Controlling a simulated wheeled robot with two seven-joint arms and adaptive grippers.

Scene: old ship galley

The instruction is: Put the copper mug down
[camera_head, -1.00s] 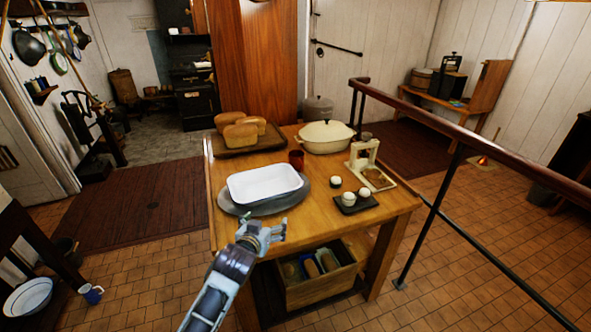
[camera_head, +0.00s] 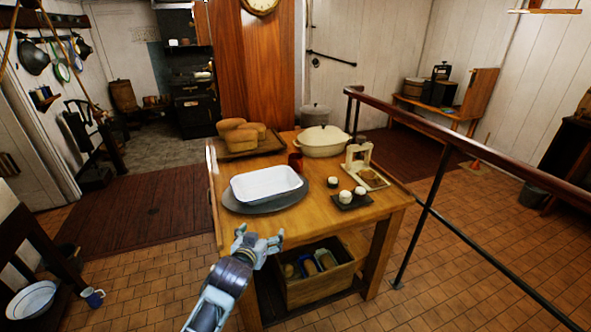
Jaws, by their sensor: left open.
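A dark reddish-copper mug (camera_head: 296,163) stands upright on the wooden table (camera_head: 330,226), behind the white enamel tray (camera_head: 266,184) and in front of the cream lidded pot. My left gripper (camera_head: 262,241) is open and empty in front of the table's near edge. It is well apart from the mug, with the tray between them in the picture. My right gripper is out of view.
The tray rests on a grey oval platter (camera_head: 235,204). Bread loaves on a board (camera_head: 246,148), a cream pot (camera_head: 322,142), a pale stand (camera_head: 366,165) and small cups on a dark slab (camera_head: 350,201) crowd the table. A railing (camera_head: 440,190) runs along the right.

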